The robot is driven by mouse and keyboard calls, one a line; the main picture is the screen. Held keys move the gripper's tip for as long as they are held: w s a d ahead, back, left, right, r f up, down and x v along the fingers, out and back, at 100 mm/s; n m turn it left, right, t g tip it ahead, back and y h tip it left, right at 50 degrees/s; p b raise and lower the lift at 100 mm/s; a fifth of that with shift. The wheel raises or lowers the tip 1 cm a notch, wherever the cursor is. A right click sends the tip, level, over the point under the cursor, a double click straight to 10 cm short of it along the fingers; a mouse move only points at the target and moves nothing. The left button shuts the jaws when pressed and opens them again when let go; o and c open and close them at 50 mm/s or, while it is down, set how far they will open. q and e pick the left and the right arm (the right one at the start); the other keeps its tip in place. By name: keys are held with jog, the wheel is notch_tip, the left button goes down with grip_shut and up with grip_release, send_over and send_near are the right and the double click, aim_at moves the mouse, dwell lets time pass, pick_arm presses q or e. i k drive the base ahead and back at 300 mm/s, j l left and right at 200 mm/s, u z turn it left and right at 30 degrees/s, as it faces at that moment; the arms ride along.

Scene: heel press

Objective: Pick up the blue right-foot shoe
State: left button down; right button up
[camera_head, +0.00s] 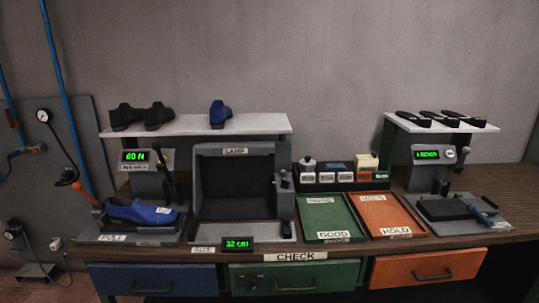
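One blue shoe (220,113) stands on the white shelf above the lamp box, with its toe toward the front. A second blue shoe (140,211) lies in the pull device at the left of the bench, toe to the right, with a small white label on its side. I cannot tell which of the two is the right-foot shoe.
Black shoes (158,115) share the white shelf (262,123). Below are the dark lamp box (235,183), green GOOD tray (327,219) and orange HOLD tray (386,215). A bench device (462,207) stands right, under a shelf of black soles (438,119). The bench front is narrow.

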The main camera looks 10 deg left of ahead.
aim_at(120, 211)
jog(key=u, duration=1.25)
jog(key=i+j, duration=0.2)
jog(key=j, duration=0.05)
